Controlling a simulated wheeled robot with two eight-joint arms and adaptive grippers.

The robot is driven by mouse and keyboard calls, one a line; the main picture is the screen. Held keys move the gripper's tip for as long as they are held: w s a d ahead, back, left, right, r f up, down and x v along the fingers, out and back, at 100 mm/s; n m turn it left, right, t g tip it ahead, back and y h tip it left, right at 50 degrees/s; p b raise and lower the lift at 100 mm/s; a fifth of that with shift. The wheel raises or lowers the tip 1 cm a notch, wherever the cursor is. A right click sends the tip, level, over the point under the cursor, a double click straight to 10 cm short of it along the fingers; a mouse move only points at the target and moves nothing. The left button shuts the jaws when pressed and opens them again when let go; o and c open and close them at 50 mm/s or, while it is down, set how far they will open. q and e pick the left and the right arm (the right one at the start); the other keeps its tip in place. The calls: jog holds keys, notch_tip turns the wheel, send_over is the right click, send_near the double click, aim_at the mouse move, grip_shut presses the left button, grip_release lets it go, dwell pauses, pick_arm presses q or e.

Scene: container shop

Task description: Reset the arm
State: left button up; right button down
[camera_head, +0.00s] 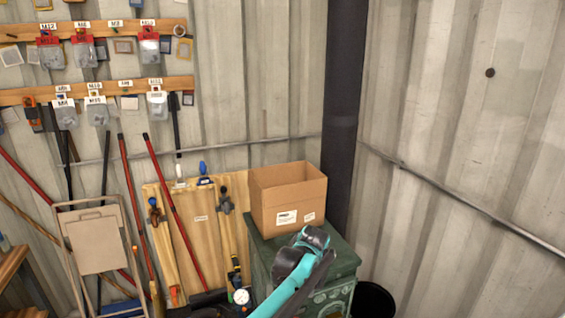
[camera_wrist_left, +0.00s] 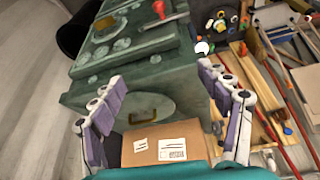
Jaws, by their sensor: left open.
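My left gripper (camera_wrist_left: 160,75) is open in the left wrist view, with a grey-purple finger on each side and nothing between them. A cardboard box (camera_wrist_left: 135,152) with white labels shows below and between the fingers. In the head view the same open-topped box (camera_head: 295,205) stands on a green cabinet (camera_head: 342,262). A teal and dark arm of mine (camera_head: 290,285) reaches up from the bottom edge in front of the cabinet, below the box. Its fingertips cannot be made out there. My right gripper is not in view.
A black bin (camera_head: 372,300) stands right of the cabinet. Wooden rails (camera_head: 100,90) hold hanging bags. The right wall area is bare.

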pick_arm(q)
jog(key=s+a+r+m+t, duration=0.1)
jog(key=s+a+r, duration=0.3)
jog(key=s+a, duration=0.35)
jog(key=s+a+r, duration=0.3)
jog(key=s+a, duration=0.4)
jog(key=a, duration=0.1)
jog(key=s+a+f, duration=0.2)
jog(key=s+a, duration=0.2)
jog(key=s, duration=0.4)
jog(key=s+a+f+m+t, duration=0.1)
jog(key=s+a+f, duration=0.2)
jog(key=s, duration=0.4)
jog(key=shift+s+a+m+t+h, duration=0.3)
jog(key=shift+s+a+h, duration=0.1)
jog(key=shift+a, duration=0.2)
